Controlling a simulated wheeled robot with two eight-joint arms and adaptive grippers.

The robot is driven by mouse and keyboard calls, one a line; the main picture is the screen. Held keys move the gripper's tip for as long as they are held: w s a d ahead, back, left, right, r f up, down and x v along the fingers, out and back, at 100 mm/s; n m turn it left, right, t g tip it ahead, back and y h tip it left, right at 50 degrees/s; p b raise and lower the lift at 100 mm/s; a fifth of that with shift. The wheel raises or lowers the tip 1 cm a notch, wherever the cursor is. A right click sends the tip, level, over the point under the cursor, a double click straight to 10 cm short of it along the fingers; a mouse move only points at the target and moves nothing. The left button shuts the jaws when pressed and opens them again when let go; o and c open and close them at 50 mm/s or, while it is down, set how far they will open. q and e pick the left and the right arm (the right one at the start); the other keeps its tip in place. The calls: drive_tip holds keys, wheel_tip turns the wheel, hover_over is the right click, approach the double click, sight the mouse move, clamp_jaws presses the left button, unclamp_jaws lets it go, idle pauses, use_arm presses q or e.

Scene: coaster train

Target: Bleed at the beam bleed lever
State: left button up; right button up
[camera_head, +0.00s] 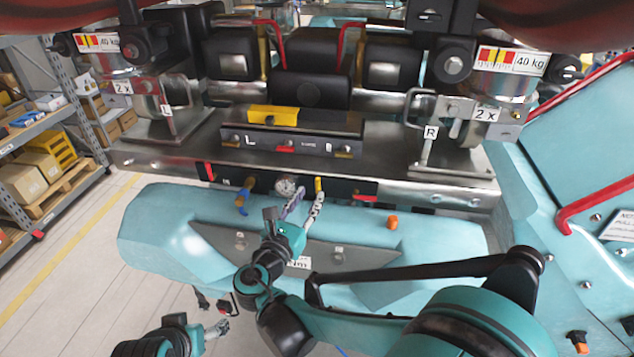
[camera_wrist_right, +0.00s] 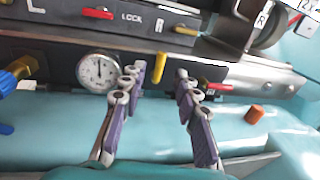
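A short yellow lever (camera_head: 319,186) hangs from the dark panel on the front of the beam, just right of a round gauge (camera_head: 288,186). No label naming the bleed lever is readable. My right gripper (camera_head: 307,203) is open in front of the panel. In the right wrist view the yellow lever (camera_wrist_right: 159,67) shows between the spread fingertips of the right gripper (camera_wrist_right: 159,78), beyond them; contact is not visible. The gauge (camera_wrist_right: 99,71) sits left of the fingers. My left gripper (camera_head: 217,328) is low in the head view, away from the beam; its opening is unclear.
A red lever (camera_head: 365,197) is right of the yellow lever, partly behind a finger in the wrist view. A blue and yellow valve (camera_head: 242,197) is left of the gauge. An orange knob (camera_head: 392,222) sits on the teal body (camera_head: 160,230) below.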

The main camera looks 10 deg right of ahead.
sight(317, 185)
drive_tip(key=x, duration=0.5)
drive_tip(key=shift+w+d+p, duration=0.1)
drive_tip(key=shift+p, duration=0.2)
clamp_jaws()
